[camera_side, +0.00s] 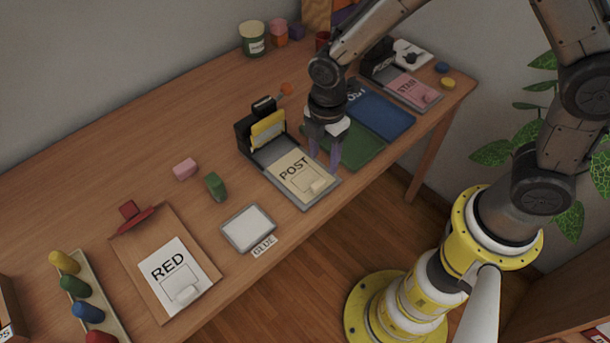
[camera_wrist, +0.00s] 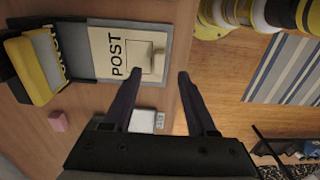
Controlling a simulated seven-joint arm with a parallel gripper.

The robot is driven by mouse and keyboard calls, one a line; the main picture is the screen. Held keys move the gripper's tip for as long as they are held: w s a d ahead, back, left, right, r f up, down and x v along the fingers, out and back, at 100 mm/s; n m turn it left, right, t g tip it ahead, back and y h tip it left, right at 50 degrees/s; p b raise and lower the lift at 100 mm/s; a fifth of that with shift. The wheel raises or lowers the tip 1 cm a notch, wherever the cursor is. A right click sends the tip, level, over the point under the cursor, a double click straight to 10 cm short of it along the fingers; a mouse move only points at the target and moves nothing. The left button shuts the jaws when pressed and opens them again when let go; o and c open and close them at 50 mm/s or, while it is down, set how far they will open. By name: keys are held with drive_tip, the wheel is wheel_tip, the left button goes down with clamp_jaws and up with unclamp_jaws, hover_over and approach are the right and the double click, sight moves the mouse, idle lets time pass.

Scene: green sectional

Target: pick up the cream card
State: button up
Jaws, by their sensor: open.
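The cream card (camera_side: 290,167) bears the word POST and lies flat on a grey tray (camera_side: 302,206) in front of a black holder. In the wrist view the cream card (camera_wrist: 105,62) is at the upper middle, its lower right part carrying an outlined box and a small pale tab. My gripper (camera_side: 325,160) is above the right side of the card in the side view, pointing down with its fingers apart. In the wrist view my gripper (camera_wrist: 160,76) has nothing between its fingers, and the left fingertip is close to the card's edge in the picture.
A green mat (camera_side: 362,153) and a blue folder (camera_side: 383,115) lie to the right. A green block (camera_side: 215,186), a pink block (camera_side: 185,168) and a white pad (camera_side: 248,229) lie to the left.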

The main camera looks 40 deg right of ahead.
sight(320, 182)
drive_tip(key=f, duration=0.8)
drive_tip(key=shift+a, duration=0.35)
clamp_jaws()
